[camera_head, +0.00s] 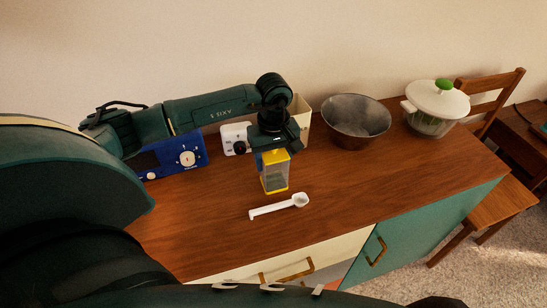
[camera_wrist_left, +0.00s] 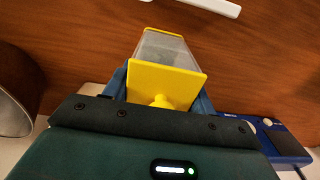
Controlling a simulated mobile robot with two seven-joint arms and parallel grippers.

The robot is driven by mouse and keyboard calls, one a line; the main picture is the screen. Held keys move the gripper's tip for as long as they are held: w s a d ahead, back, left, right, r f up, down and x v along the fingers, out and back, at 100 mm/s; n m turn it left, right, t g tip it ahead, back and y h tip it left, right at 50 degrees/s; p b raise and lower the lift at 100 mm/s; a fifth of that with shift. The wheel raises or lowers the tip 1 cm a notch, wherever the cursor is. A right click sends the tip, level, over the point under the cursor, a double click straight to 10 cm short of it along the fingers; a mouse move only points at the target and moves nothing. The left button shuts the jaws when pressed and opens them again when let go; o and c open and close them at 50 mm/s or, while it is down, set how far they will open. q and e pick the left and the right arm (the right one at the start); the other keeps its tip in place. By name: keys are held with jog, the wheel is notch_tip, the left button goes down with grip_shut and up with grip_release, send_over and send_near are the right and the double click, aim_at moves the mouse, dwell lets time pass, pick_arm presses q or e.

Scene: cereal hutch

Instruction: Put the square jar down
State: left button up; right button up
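The square jar (camera_head: 275,178) has clear walls, a yellow lid and a yellow base. It is upright over the wooden counter. I cannot tell for sure whether its base touches the wood. My left gripper (camera_head: 272,155) is above it, pointing down, with its blue fingers on both sides of the lid. In the left wrist view, the yellow lid with its knob (camera_wrist_left: 165,85) sits between the fingers, and the clear body (camera_wrist_left: 165,47) extends beyond it. My right gripper is not in view.
A white scoop (camera_head: 280,206) lies in front of the jar. Behind stand a blue appliance with a dial (camera_head: 172,156), a white device (camera_head: 235,138) and a cream box (camera_head: 301,115). A dark bowl (camera_head: 357,117) and a white-lidded spinner (camera_head: 437,103) stand right. Counter right of the jar is clear.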

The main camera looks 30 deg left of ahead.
pick_arm(q)
jog(key=o, duration=0.5)
jog(key=shift+c, duration=0.2)
